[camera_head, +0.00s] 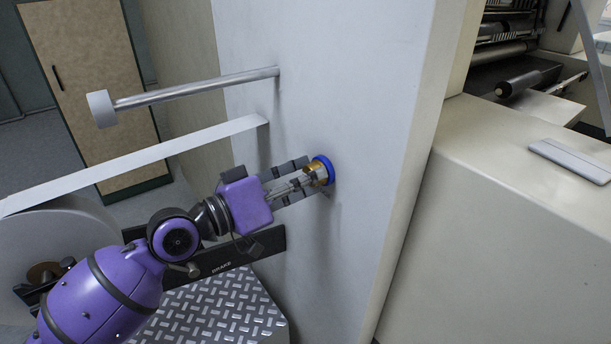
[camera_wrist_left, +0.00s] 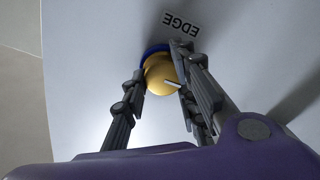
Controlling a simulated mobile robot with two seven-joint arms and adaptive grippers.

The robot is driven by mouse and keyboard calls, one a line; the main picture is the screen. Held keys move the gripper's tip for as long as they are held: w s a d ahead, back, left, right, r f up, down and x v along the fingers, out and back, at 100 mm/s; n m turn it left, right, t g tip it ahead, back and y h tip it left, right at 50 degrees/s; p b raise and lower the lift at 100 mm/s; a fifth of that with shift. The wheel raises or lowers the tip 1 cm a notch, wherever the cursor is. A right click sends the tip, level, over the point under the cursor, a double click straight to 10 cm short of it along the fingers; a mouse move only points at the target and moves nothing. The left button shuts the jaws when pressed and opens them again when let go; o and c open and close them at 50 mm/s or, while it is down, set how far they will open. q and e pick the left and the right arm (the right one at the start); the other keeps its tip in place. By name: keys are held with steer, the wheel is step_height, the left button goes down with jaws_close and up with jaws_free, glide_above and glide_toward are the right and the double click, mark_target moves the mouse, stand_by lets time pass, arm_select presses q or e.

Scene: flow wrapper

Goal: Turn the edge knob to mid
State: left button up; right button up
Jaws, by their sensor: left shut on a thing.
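The edge knob (camera_head: 317,174) is a brass knob with a blue ring around its base, on the pale upright machine panel (camera_head: 340,90). In the left wrist view the brass knob (camera_wrist_left: 160,72) carries a pale pointer line, and an upside-down EDGE label (camera_wrist_left: 181,23) sits beside it. My left gripper (camera_head: 312,176) is shut on the knob, with one finger on each side; it also shows in the left wrist view (camera_wrist_left: 170,85). The fingers hide parts of the knob's sides. My right gripper is not in view.
A metal roller bar (camera_head: 195,87) and a white film strip (camera_head: 140,162) stick out left of the panel above my left arm. A film roll (camera_head: 55,245) and a dark BRAKE bar (camera_head: 225,262) are near the arm. A diamond-plate step (camera_head: 225,310) lies below.

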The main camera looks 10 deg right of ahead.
arm_select(q)
steer(key=shift+s+d+r, duration=0.1)
steer(key=shift+s+d, duration=0.15)
steer(key=shift+s, duration=0.05)
steer(key=o, duration=1)
steer(key=shift+s, duration=0.1)
steer(key=shift+c, duration=0.2)
steer(key=shift+a, duration=0.1)
steer(key=v, duration=1.2)
